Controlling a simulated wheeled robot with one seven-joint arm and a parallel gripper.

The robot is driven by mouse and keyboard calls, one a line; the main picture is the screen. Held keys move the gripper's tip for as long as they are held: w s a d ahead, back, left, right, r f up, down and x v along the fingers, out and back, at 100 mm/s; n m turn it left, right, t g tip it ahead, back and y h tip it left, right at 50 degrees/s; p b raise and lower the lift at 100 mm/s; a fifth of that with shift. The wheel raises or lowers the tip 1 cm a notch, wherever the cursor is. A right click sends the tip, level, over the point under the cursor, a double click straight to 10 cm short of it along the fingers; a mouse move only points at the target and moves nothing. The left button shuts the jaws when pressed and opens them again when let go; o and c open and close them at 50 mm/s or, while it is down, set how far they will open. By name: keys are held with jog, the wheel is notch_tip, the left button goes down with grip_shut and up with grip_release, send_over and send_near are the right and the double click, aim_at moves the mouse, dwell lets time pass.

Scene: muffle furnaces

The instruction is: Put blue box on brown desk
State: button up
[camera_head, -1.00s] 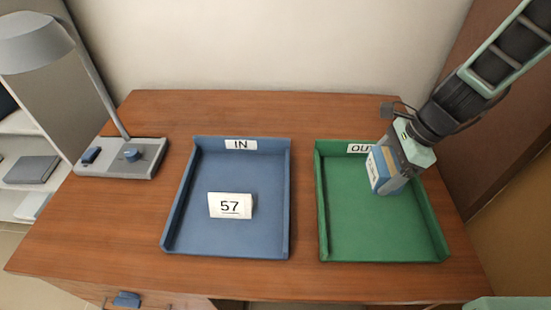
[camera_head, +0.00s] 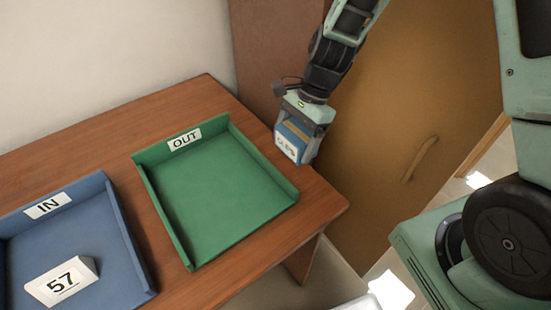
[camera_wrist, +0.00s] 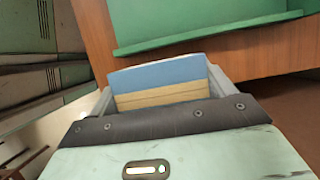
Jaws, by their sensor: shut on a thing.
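The blue box (camera_head: 291,142), with a white label on its face, is held in my gripper (camera_head: 301,150). It also shows in the wrist view (camera_wrist: 160,78), blue with a tan band, between the two fingers (camera_wrist: 163,95). My gripper is shut on it. In the head view they appear at the right edge of the brown desk (camera_head: 315,205), just right of the green OUT tray (camera_head: 215,195). Whether the box is over the desk top or just beyond its edge, I cannot tell.
A brown door (camera_head: 400,120) with a handle stands right of the desk. A narrow bare strip runs along the desk's right side.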

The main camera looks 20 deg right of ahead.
notch_tip(320, 180, down, 8)
jog(key=shift+a+f+b, duration=0.1)
jog(key=shift+b, duration=0.2)
jog(key=shift+f, duration=0.15)
jog(key=o, duration=1.1)
